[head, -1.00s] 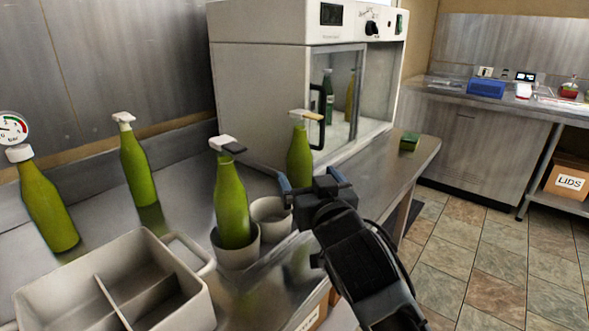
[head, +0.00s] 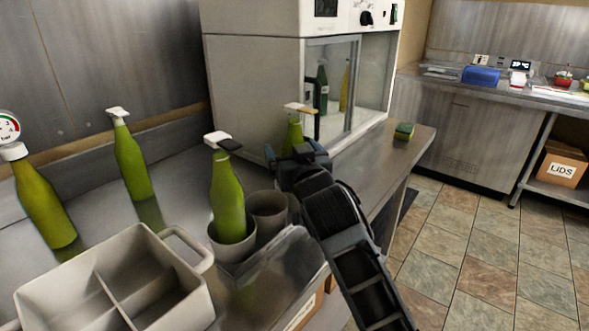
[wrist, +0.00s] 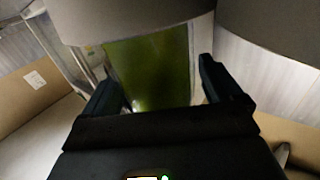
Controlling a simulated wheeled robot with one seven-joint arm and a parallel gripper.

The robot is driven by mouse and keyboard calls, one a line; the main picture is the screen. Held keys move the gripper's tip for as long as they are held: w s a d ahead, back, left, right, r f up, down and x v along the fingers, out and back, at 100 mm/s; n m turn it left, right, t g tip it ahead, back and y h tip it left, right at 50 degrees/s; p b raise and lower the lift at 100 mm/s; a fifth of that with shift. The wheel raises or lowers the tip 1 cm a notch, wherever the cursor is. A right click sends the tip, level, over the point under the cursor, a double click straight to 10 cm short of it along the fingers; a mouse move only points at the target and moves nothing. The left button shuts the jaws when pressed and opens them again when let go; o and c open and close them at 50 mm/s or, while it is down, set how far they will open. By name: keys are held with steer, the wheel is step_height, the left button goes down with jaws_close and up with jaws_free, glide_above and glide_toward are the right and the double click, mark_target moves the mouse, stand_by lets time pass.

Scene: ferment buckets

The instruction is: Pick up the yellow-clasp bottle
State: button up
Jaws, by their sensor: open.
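The yellow-clasp bottle (head: 294,132) is green and stands upright on the counter in front of the white cabinet. Its yellowish clasp (head: 295,107) shows at the top; its lower part is hidden behind my gripper. My gripper (head: 296,153) is open at the bottle in the head view. In the wrist view, the green bottle body (wrist: 150,70) fills the space between the two spread fingers of my gripper (wrist: 160,88). I cannot tell whether either finger touches it.
Another green bottle (head: 228,195) stands in a grey cup, with an empty cup (head: 267,212) beside it. Two more bottles (head: 130,160) (head: 42,205) stand left. A divided crate (head: 60,280) is at front left. The white cabinet (head: 255,85) is close behind; a green sponge (head: 404,131) lies right.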

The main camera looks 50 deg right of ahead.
steer(key=c, duration=1.5)
steer(key=shift+r, duration=0.1)
